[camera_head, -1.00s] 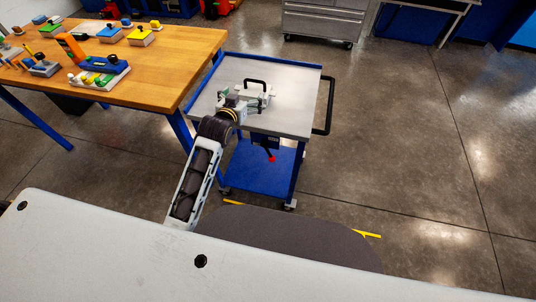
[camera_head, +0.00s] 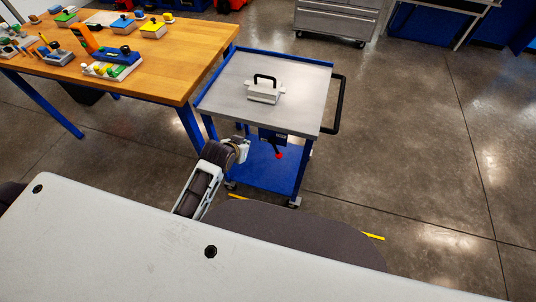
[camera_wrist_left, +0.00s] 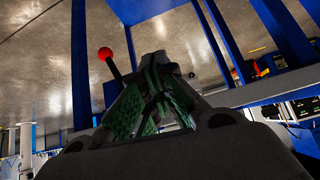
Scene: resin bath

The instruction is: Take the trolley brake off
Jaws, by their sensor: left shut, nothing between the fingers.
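The trolley (camera_head: 310,102) has a blue frame, a grey top and a blue lower shelf, and stands beside the wooden bench. Its brake lever ends in a red knob (camera_head: 278,155), below the tabletop's near edge. In the left wrist view the red knob (camera_wrist_left: 105,53) sits on a black stem, left of the fingers. My left gripper (camera_head: 243,146) is at the trolley's near side, left of the knob and apart from it. In the left wrist view its green-padded fingers (camera_wrist_left: 155,85) are shut and empty. My right gripper is not in view.
A white box with a black handle (camera_head: 264,91) sits on the trolley top. A black push handle (camera_head: 339,105) sticks out at the right. The wooden bench (camera_head: 185,55) with several parts stands at the left. Floor (camera_head: 410,130) to the right is clear.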

